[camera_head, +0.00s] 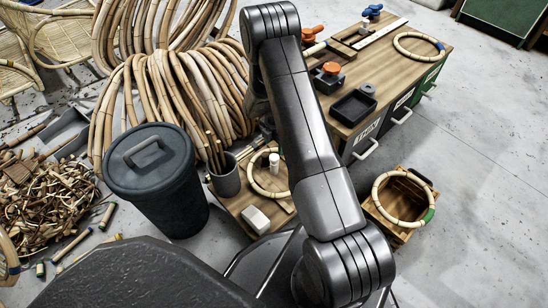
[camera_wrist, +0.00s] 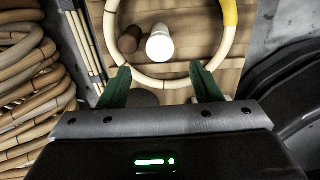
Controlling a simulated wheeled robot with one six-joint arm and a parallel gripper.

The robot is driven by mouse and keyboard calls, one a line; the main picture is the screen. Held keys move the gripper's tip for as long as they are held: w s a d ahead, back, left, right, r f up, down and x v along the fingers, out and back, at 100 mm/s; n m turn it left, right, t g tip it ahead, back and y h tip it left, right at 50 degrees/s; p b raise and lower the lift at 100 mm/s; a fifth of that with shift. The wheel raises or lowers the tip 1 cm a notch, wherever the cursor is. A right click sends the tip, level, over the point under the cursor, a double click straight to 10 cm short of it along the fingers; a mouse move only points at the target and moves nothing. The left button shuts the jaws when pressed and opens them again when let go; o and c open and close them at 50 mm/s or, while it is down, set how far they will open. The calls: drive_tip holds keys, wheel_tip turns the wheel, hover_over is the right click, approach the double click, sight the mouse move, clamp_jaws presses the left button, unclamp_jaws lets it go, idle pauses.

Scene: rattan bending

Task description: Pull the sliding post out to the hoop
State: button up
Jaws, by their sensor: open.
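A pale rattan hoop with a blue mark (camera_head: 418,46) lies on the far right of the wooden bench top. Near it are a black block with an orange knob (camera_head: 330,70), a second orange knob (camera_head: 312,32) and a blue knob (camera_head: 373,10); I cannot tell which is the sliding post. A hoop with a yellow band (camera_wrist: 231,12) lies on the low wooden table, around a white cylinder (camera_wrist: 160,43) and a brown one (camera_wrist: 130,39). My gripper (camera_wrist: 163,86) is open and empty, its green fingers over the hoop's near edge. My arm hides it in the head view.
A third hoop, marked green (camera_head: 380,211), rests on a wooden crate (camera_head: 378,226) at right. A lidded dark bin (camera_head: 165,195) stands left of the low table. Rattan coils (camera_head: 180,95) fill the back left. The grey floor at right is free.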

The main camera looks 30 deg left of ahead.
sight(274, 157)
wheel_tip(274, 157, down, 7)
drive_tip(key=shift+f+b, duration=0.2)
drive_tip(key=shift+b, duration=0.8)
